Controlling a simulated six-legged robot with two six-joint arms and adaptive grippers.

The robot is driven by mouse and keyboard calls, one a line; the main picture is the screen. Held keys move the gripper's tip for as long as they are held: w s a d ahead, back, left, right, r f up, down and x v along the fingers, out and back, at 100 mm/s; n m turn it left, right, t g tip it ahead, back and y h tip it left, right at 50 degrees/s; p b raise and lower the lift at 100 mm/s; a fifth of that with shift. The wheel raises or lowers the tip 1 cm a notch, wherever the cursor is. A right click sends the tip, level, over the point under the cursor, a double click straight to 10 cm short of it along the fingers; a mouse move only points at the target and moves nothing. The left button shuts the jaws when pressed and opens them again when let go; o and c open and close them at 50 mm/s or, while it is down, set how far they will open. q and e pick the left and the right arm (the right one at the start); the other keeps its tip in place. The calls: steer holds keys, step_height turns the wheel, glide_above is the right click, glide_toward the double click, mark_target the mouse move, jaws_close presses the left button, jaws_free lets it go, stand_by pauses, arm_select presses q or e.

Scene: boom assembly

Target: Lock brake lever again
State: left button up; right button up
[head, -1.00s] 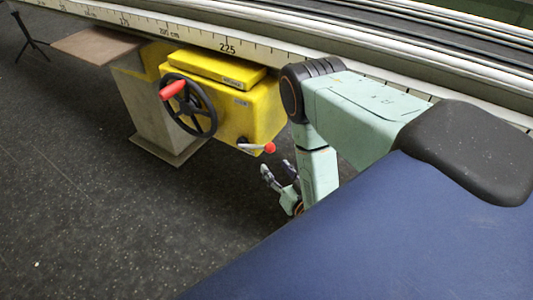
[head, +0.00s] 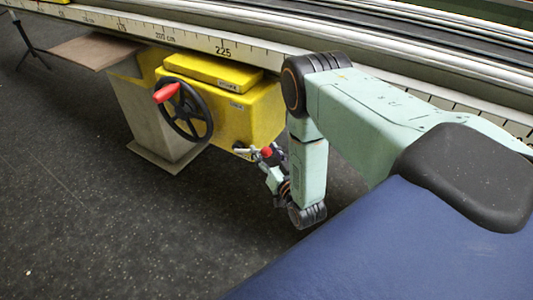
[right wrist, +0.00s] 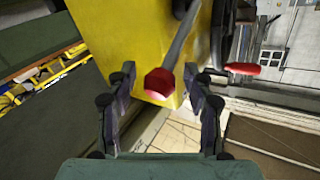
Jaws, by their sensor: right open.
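The brake lever is a thin metal rod with a red knob (head: 266,152), sticking out low on the front of the yellow housing (head: 248,115). In the right wrist view the lever rod (right wrist: 180,38) runs down from the top to the red knob (right wrist: 159,83). My right gripper (head: 260,156) is at the knob, its arm reaching down from the right. In the wrist view the open fingers (right wrist: 160,86) stand left and right of the knob with a gap on both sides. Whether the knob is fully between the pads in depth is hard to tell. My left gripper is out of view.
A black handwheel (head: 185,112) with a red handle (head: 166,93) sits left of the lever. A scaled beam (head: 190,37) runs above the housing. A grey pedestal (head: 158,124) stands under it. The dark floor (head: 120,230) in front is clear.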

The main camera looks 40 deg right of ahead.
jaws_close()
stand_by(0.4)
steer(key=shift+s, duration=0.1)
